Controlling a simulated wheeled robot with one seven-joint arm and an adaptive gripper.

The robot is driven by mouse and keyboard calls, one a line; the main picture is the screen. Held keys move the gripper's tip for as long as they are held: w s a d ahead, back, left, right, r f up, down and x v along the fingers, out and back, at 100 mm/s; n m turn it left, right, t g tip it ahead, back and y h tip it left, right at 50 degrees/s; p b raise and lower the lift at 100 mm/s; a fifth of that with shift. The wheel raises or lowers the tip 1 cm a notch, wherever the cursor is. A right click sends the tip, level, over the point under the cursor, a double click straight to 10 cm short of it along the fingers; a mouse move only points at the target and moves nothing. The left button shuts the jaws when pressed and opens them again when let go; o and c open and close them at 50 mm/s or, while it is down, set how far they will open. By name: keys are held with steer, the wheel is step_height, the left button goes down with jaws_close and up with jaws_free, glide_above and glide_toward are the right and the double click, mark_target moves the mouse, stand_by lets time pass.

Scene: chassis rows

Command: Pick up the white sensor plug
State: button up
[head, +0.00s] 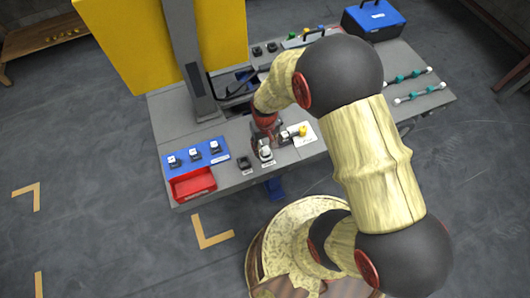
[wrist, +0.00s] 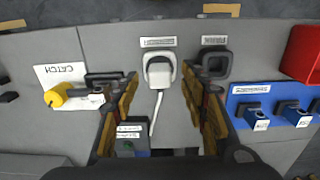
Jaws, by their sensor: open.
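The white sensor plug (wrist: 162,76) sits at a light square holder in the upper middle of the wrist view, with a white cable running down from it. In the head view it shows as a small white shape (head: 265,154) near the bench's front edge. My gripper (wrist: 158,82) is open, with one finger on each side of the plug and gaps between. In the head view my gripper (head: 265,138) points down over the plug and partly hides that area. I cannot tell how far above the plug it is.
A black square socket (wrist: 214,64) is close by the right finger. A yellow knob (wrist: 54,97) is by the CATCH card. A grey post (head: 190,60) rises behind.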

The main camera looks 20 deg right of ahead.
step_height(320, 180, down, 2)
steer(key=shift+f, duration=0.1)
steer(key=shift+c, duration=0.3)
jaws_close()
stand_by(0.3)
